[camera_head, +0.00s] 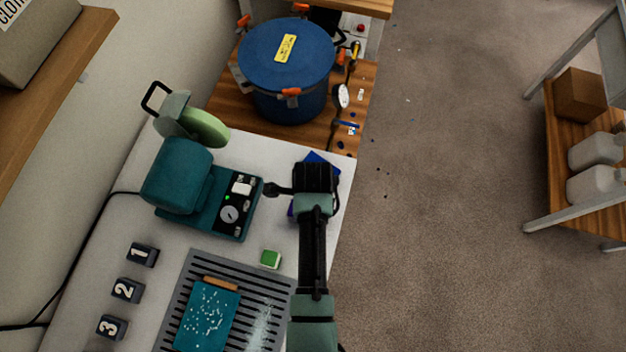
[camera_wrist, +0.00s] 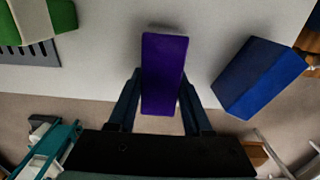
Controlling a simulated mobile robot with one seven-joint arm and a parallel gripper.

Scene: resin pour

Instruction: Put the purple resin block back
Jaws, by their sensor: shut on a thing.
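The purple resin block (camera_wrist: 163,75) sits between the two fingers of my gripper (camera_wrist: 162,98) in the wrist view, and the gripper is shut on it. In the head view my gripper (camera_head: 312,178) is over the far right part of the white bench and hides nearly all of the block; a purple sliver (camera_head: 291,210) shows at its left. I cannot tell whether the block touches the bench. A blue block (camera_wrist: 260,78) lies to its right in the wrist view, apart from it. A green block (camera_wrist: 38,20) is at the upper left there, and also in the head view (camera_head: 270,259).
A teal machine with a gauge (camera_head: 229,214) stands left of my gripper. A slatted grey mat (camera_head: 174,303) bears a teal board (camera_head: 207,316). Number blocks (camera_head: 127,290) stand at the left. A blue pressure pot (camera_head: 287,65) is behind. The bench's right edge is close to my gripper.

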